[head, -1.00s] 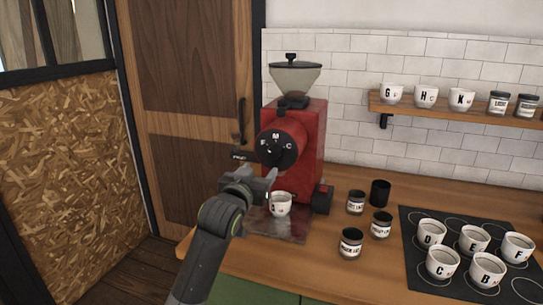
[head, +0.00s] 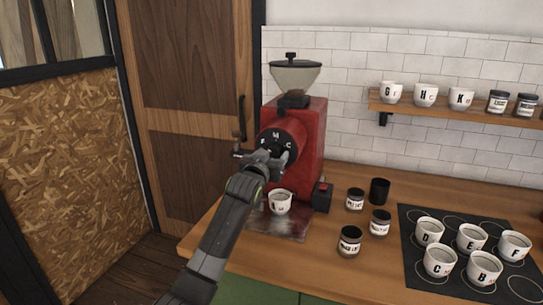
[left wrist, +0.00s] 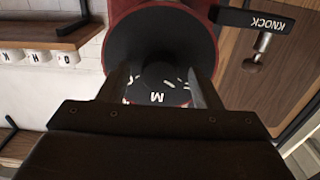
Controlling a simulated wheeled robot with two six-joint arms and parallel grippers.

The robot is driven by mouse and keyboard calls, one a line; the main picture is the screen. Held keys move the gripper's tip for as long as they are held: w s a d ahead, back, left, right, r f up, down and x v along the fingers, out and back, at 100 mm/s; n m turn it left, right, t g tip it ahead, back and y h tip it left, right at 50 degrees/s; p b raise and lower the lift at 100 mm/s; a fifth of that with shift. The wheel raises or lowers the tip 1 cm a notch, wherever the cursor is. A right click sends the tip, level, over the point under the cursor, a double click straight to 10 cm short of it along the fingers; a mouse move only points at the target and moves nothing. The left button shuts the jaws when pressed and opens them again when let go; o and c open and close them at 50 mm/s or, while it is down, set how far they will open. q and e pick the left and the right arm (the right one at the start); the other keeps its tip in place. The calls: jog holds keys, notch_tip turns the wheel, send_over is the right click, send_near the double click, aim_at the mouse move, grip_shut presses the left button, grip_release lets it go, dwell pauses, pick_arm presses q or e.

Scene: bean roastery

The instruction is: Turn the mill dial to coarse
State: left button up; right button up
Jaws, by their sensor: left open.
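The red mill (head: 310,135) stands on the counter against the tiled wall. Its black dial (head: 276,136) faces me with the letters F at left, M at top and C at right. My left gripper (head: 268,158) is open right in front of the dial and covers its lower part. In the left wrist view the dial (left wrist: 160,45) appears upside down, with the M low in the picture. The gripper's fingers (left wrist: 160,85) stand on either side of the dial's middle; I cannot tell if they touch it. The pointer's setting is not clear. My right gripper is out of view.
A bar marked KNOCK (left wrist: 255,20) sticks out beside the dial. A white cup (head: 280,203) stands under the mill. Several dark jars (head: 349,241) stand to its right, and lettered cups stand on a black mat (head: 413,272). A wall shelf (head: 440,108) holds more.

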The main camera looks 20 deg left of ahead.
pick_arm(q)
jog(key=c, duration=1)
